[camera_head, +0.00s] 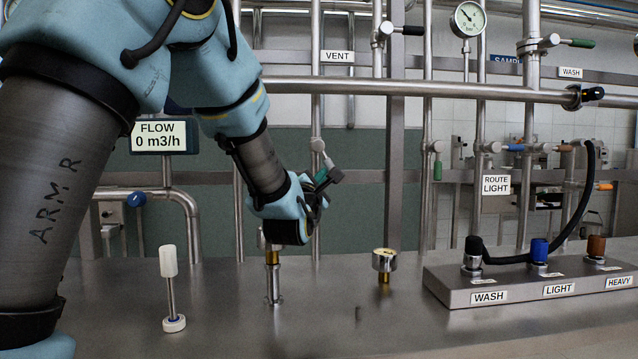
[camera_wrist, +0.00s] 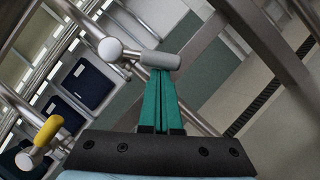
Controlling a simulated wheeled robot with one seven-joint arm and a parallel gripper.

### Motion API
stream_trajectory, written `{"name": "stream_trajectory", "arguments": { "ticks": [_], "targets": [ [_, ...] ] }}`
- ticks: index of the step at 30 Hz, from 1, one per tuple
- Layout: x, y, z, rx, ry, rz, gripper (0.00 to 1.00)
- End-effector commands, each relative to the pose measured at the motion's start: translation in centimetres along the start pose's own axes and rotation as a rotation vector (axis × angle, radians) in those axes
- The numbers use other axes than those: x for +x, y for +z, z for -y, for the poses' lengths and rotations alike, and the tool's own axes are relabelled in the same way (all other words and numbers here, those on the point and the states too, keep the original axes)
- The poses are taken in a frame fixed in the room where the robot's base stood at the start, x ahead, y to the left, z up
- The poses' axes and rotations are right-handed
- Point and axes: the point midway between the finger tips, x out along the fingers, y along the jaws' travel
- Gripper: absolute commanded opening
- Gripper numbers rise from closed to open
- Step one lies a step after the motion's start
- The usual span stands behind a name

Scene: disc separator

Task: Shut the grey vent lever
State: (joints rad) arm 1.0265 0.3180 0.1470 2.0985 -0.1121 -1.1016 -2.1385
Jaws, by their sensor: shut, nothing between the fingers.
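The grey vent lever (camera_head: 335,175) is on a valve on the vertical pipe below the VENT label (camera_head: 337,57). Its handle points down and to the right from the pale hub (camera_head: 317,145), at a slant to the pipe. In the wrist view the grey grip (camera_wrist: 160,60) lies across the tips of my fingers, and the round white hub (camera_wrist: 110,49) is to its left. My gripper (camera_head: 321,179) has green fingers, closed together and empty. The fingertips (camera_wrist: 158,72) are at the grip, touching it or very close; I cannot tell which.
A yellow-handled valve (camera_wrist: 47,131) is at lower left in the wrist view. On the bench stand a white-topped post (camera_head: 169,275), a small gauge (camera_head: 384,262) and a manifold block (camera_head: 460,292) with a black hose. A horizontal pipe (camera_head: 400,87) crosses above my gripper.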

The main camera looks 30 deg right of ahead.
Motion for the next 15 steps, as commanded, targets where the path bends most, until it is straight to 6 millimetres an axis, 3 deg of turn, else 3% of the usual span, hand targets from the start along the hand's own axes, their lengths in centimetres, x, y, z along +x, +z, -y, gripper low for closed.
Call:
{"name": "stream_trajectory", "arguments": {
  "ticks": [15],
  "targets": [
    [0.4,1.0,1.4,-0.208,0.099,0.006,0.00]
  ]
}}
